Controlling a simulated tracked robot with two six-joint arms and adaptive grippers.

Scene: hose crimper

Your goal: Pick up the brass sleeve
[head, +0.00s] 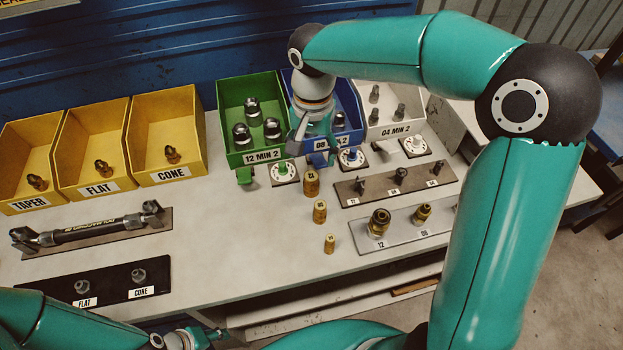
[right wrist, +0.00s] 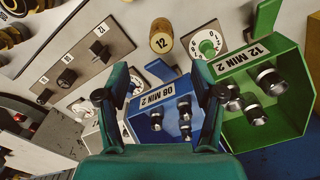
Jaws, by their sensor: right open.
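Three brass sleeves of falling size stand in a row on the grey bench: the large one marked 12 (head: 311,182), a middle one (head: 320,211) and a small one (head: 329,243). The large sleeve also shows in the right wrist view (right wrist: 161,40), beyond my fingertips and apart from them. My right gripper (head: 312,146) is over the front of the green and blue bins, behind the sleeves. In the right wrist view its fingers (right wrist: 160,82) are open with nothing held. My left gripper (head: 207,338) is at the bottom edge, partly cut off and away from the sleeves.
The green bin (head: 251,90), blue bin (head: 350,95) and white bin (head: 412,103) hold fittings, with dials in front. Fitting plates (head: 395,187) lie right of the sleeves. Yellow bins (head: 93,140) and a hose plate (head: 92,242) are left.

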